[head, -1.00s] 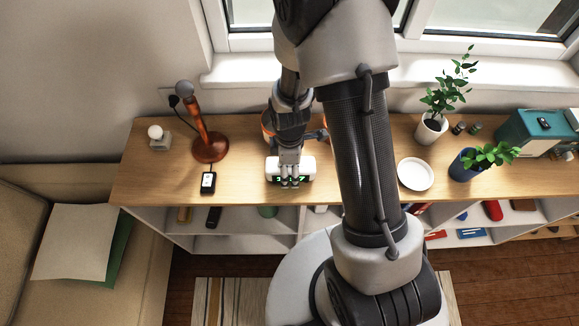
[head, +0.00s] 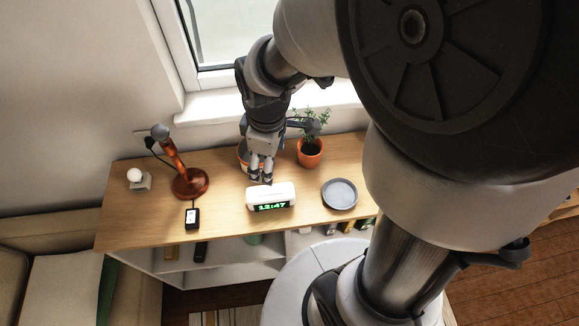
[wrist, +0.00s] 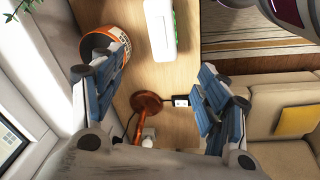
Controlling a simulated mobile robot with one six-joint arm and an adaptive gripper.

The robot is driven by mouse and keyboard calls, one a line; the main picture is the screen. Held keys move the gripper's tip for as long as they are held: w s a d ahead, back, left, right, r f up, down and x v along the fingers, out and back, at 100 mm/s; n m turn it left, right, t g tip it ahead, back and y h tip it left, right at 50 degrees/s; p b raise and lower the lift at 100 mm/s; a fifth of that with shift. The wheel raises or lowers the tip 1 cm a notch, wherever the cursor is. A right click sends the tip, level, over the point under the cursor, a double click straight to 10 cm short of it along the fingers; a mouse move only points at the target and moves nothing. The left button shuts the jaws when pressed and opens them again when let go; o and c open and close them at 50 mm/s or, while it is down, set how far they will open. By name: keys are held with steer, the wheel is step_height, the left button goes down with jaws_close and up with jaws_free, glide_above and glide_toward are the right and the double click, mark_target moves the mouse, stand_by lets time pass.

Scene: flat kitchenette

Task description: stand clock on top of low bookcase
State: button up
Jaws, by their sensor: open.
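The clock (head: 271,196) is a white box with a green lit display reading 12:47. It stands upright on the wooden top of the low bookcase (head: 125,226), near the front edge. In the wrist view the clock (wrist: 161,30) shows at the top centre, beyond the fingers. My gripper (head: 261,179) is just behind and above the clock, apart from it as far as I can tell. In the wrist view my gripper (wrist: 160,92) has its fingers spread wide with nothing between them.
A copper lamp (head: 188,180), a small black device (head: 192,217) and a bulb on a base (head: 137,178) stand left. A grey dish (head: 340,193) and potted plant (head: 310,152) stand right. An orange-rimmed pot (wrist: 105,42) is close to one finger.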

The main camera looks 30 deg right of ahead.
steer(key=s+r+m+t, duration=0.3)
steer(key=s+r+m, duration=0.7)
steer(key=s+r, duration=0.3)
step_height(320, 180, down, 3)
steer(key=b, duration=0.3)
steer(key=shift+w+f, duration=0.1)
steer(key=shift+c, duration=0.6)
